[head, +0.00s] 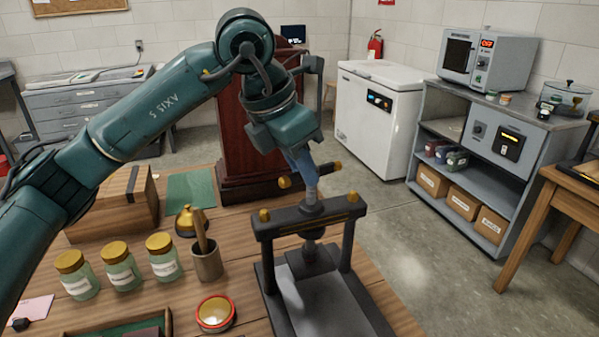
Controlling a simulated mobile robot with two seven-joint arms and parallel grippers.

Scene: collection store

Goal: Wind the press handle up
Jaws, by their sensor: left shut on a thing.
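The press (349,230) stands at the right end of the wooden table, with a dark crossbeam, two posts and a grey bed. The fingers hide part of the bar. Below the crossbeam, the screw ends in a dark plate above the bed. My right gripper is not in view.
Several gold-lidded jars (121,263), a cup (207,263) with a wooden tool, a brass bell-shaped object (187,221), a round red-rimmed tin (215,313) and a wooden box (112,213) stand left of the press. A dark red wooden case (232,150) rises behind. Open floor lies to the right.

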